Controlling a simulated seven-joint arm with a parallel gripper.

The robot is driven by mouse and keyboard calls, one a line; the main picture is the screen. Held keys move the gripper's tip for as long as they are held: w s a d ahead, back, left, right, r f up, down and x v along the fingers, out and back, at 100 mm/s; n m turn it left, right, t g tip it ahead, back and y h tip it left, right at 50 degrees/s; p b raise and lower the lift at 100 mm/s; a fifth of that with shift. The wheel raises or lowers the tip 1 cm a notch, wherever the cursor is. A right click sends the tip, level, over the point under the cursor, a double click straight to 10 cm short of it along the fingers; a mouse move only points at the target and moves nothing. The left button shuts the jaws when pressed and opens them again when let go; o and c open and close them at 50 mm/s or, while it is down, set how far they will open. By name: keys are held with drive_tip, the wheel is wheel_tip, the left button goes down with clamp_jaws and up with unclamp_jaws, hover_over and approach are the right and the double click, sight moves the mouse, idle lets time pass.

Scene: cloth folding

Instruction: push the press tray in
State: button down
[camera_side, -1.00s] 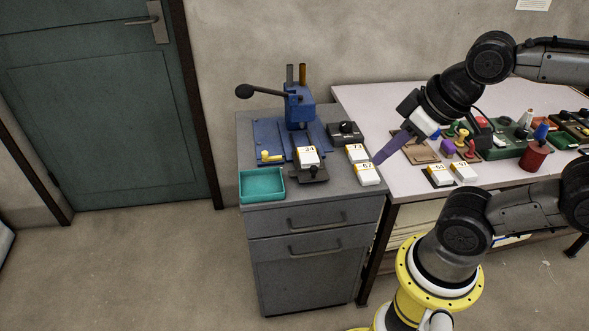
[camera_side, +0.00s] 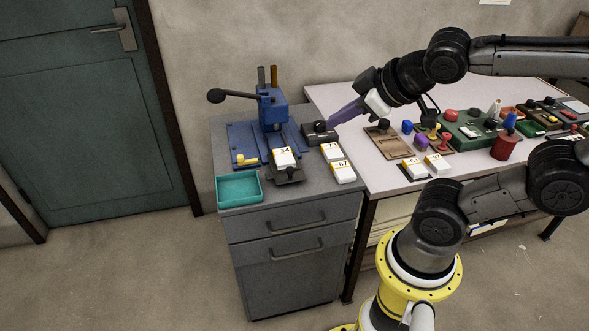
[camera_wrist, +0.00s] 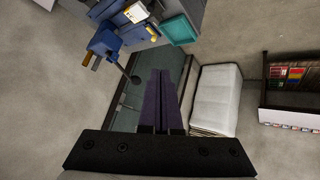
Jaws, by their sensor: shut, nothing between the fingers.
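The blue press (camera_side: 272,108) stands on the grey cabinet, with a long black-knobbed lever pointing left. Its dark press tray (camera_side: 290,179) sticks out at the front, with a small knob on it. A white block marked 34 (camera_side: 284,156) sits on the tray. The press also shows upside down at the upper left of the wrist view (camera_wrist: 106,40), with the block near the top edge. My gripper (camera_side: 331,122) has long purple fingers, closed together and empty, right of the press in the picture. The fingers also show in the wrist view (camera_wrist: 161,75), apart from the press.
A dark box with a knob (camera_side: 319,136) lies beside the press, by my fingertips in the picture. White blocks 73 (camera_side: 332,152) and 67 (camera_side: 343,173) lie right of the tray. A teal bin (camera_side: 239,188) stands front left. The table (camera_side: 345,95) at right is crowded.

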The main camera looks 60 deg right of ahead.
drive_tip(key=w+d+f+n+t, duration=0.2)
drive_tip(key=w+d+f+n, duration=0.15)
drive_tip(key=w+n, duration=0.4)
drive_tip(key=s+d+f+g+y, duration=0.2)
drive_tip(key=s+f+g, duration=0.15)
drive_tip(key=f, duration=0.95)
drive_tip(key=shift+n, duration=0.35)
drive_tip(key=x, duration=0.3)
drive_tip(key=d+x, duration=0.1)
drive_tip(key=x, duration=0.3)
drive_tip(key=w+d+r+x, duration=0.1)
drive_tip(key=x, duration=0.3)
drive_tip(key=shift+w+f, duration=0.15)
drive_tip(key=shift+w, duration=0.05)
drive_tip(key=shift+w+d, duration=0.45)
drive_tip(key=shift+w, duration=0.15)
